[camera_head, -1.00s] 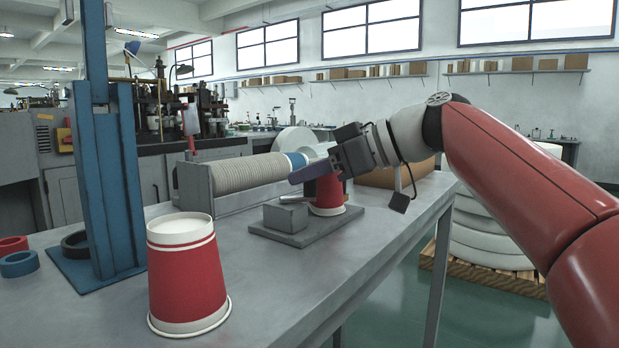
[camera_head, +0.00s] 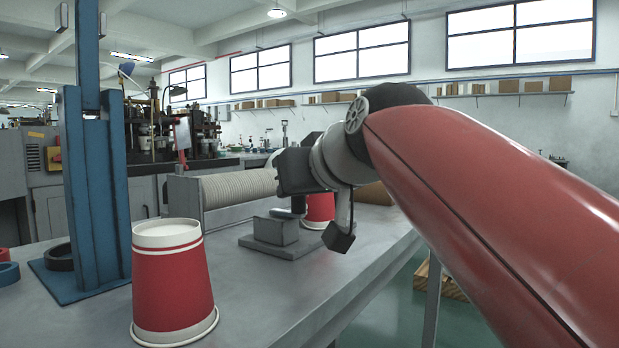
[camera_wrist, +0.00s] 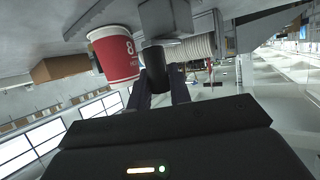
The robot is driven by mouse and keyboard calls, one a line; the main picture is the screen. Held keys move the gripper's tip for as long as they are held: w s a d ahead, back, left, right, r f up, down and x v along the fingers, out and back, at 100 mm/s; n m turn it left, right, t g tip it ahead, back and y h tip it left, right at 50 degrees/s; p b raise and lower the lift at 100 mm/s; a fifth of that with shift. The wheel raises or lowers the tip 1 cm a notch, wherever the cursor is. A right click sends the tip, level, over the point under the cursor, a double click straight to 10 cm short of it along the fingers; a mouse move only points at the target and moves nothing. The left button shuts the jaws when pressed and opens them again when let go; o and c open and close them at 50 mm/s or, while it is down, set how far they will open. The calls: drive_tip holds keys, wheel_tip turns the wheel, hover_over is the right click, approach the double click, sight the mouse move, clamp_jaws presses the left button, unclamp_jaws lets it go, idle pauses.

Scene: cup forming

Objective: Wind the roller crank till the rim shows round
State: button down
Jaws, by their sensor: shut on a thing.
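The roller unit is a grey block (camera_head: 276,229) on a flat grey base plate (camera_head: 262,246) on the bench. A red cup (camera_head: 319,209) is at the unit, partly hidden by my wrist in the head view; the wrist view shows it with white print (camera_wrist: 115,54). My gripper (camera_wrist: 162,84) is shut on the dark crank handle (camera_wrist: 155,57), beside the cup. In the head view my wrist hides most of the crank. The cup's rim is not clear enough to judge its shape.
A large red-and-white cup (camera_head: 172,285) stands upside down at the front left. A blue post stand (camera_head: 95,180) is at the left. A ribbed stack of cups (camera_head: 238,187) lies in a grey trough behind the roller unit.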

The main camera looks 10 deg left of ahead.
drive_tip(key=shift+s+a+r+m+t+h+p, duration=0.1)
drive_tip(key=shift+s+m+t+h+p, duration=0.1)
drive_tip(key=shift+m+t+h+p, duration=0.25)
idle(0.3)
drive_tip(key=c, duration=1.3)
unclamp_jaws()
drive_tip(key=shift+h, duration=0.25)
